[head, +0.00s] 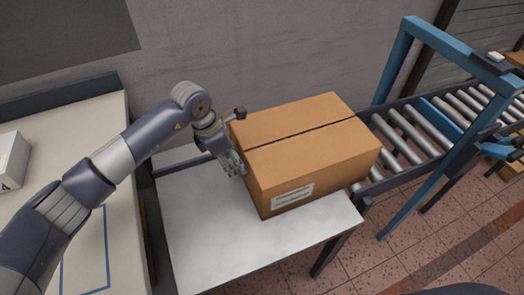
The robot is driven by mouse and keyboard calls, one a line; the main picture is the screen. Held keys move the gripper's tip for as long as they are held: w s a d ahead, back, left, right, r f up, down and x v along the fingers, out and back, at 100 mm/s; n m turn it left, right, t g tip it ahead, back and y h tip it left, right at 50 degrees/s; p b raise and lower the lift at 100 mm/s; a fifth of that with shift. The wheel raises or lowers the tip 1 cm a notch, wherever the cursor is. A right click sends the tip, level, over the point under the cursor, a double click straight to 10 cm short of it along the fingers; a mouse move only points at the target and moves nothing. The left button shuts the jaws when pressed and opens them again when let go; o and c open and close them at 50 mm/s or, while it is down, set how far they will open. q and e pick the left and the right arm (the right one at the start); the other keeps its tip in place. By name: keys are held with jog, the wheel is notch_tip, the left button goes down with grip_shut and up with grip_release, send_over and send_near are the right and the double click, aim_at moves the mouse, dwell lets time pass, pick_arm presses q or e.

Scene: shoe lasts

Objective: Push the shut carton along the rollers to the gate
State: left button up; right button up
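The shut brown carton (310,145) sits on a pale metal table (200,225), its right end at the start of the rollers (415,135). Its top flaps meet at a dark seam, and a white label is on its front side. My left gripper (236,166) is at the carton's left side, fingers pointing down, very close to it or touching. I cannot tell whether its fingers are open or shut. The blue gate frame (440,40) stands over the rollers to the right of the carton. My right gripper is not in view.
A bench (85,140) with a white box (10,160) is at the left. A grey wall runs behind the table. The visible rollers between carton and gate are clear. The tiled floor (400,240) is open at the front right.

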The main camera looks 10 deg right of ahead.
aim_at(262, 150)
pick_arm(q)
jog(key=shift+w+d+b, duration=0.3)
jog(key=shift+d+b, duration=0.25)
jog(key=shift+d, duration=0.55)
jog(key=shift+w+d+b, duration=0.35)
jog(key=shift+d+b, duration=0.2)
jog(key=shift+d, duration=0.55)
jog(key=shift+w+d+b, duration=0.3)
jog(key=shift+d+b, duration=0.25)
jog(key=shift+d, duration=0.55)
jog(key=shift+w+d+b, duration=0.2)
jog(key=shift+d+b, duration=0.25)
jog(key=shift+d, duration=0.45)
